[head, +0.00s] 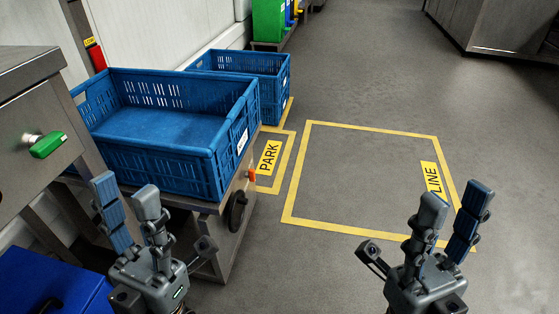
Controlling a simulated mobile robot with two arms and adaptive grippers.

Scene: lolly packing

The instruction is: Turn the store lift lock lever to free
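A green-gripped lever (47,145) with a metal pivot sticks out from the face of a steel cabinet (28,110) at the left edge. I cannot read any lock marking on it, so I cannot tell for sure that it is the store lift lock lever. My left gripper (125,190) is open and empty, fingers pointing up, lower right of the green lever and apart from it in the picture. My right gripper (457,197) is open and empty at lower right, in front of the floor.
A blue crate (170,172) sits on a wheeled steel cart (232,225) with an orange knob (251,174). Another blue crate (275,90) stands behind. A red item (96,57) is by the wall. A blue box (50,285) is lower left. The yellow-outlined floor (360,180) is clear.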

